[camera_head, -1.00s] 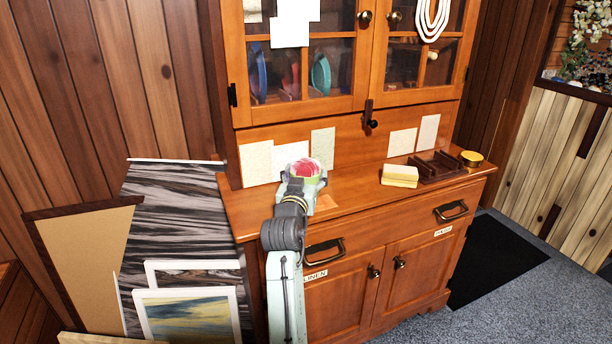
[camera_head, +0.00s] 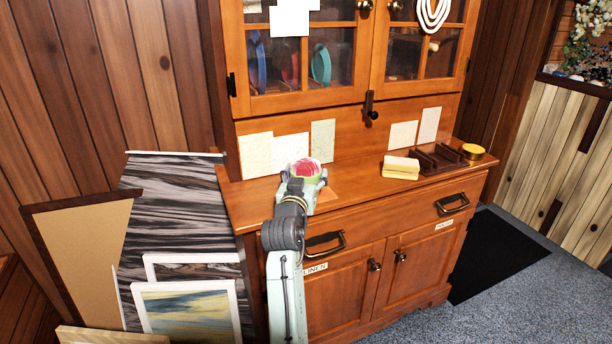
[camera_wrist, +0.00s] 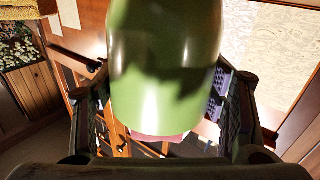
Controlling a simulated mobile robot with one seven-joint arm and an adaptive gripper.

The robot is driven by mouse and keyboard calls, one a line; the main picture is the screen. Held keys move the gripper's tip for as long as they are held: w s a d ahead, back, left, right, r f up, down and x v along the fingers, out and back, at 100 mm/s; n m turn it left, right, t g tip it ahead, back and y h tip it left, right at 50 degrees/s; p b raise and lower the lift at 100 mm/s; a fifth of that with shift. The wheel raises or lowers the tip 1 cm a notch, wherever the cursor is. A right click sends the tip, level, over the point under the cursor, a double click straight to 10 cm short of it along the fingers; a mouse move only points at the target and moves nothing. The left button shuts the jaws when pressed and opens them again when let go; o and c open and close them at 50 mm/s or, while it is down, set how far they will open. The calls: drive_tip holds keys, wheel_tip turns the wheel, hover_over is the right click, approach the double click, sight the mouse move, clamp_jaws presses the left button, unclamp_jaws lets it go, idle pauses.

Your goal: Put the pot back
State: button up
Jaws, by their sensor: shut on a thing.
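The pot is green with a pink and red top (camera_head: 306,170) in the head view, at the end of my arm over the left part of the cabinet's counter (camera_head: 350,192). In the wrist view the green pot (camera_wrist: 165,60) fills the middle, between the two fingers. My gripper (camera_head: 303,182) is shut on the pot, with a finger against each side. I cannot tell from these views whether the pot's underside touches the counter. My arm hides the counter's front edge below it.
A yellow sponge-like block (camera_head: 400,168), a dark wooden tray (camera_head: 440,158) and a yellow round tin (camera_head: 473,152) stand on the right of the counter. Paper sheets (camera_head: 257,155) lean at its back. Framed pictures (camera_head: 190,312) stand at the lower left. The counter's middle is clear.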

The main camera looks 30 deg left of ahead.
drive_tip(key=shift+f, duration=0.15)
drive_tip(key=o, duration=1.9)
drive_tip(key=shift+c, duration=0.2)
drive_tip(key=shift+o, duration=0.2)
drive_tip(key=shift+f, duration=0.1)
drive_tip(key=shift+o, duration=1.1)
drive_tip(key=shift+s, duration=0.1)
drive_tip(key=v, duration=1.2)
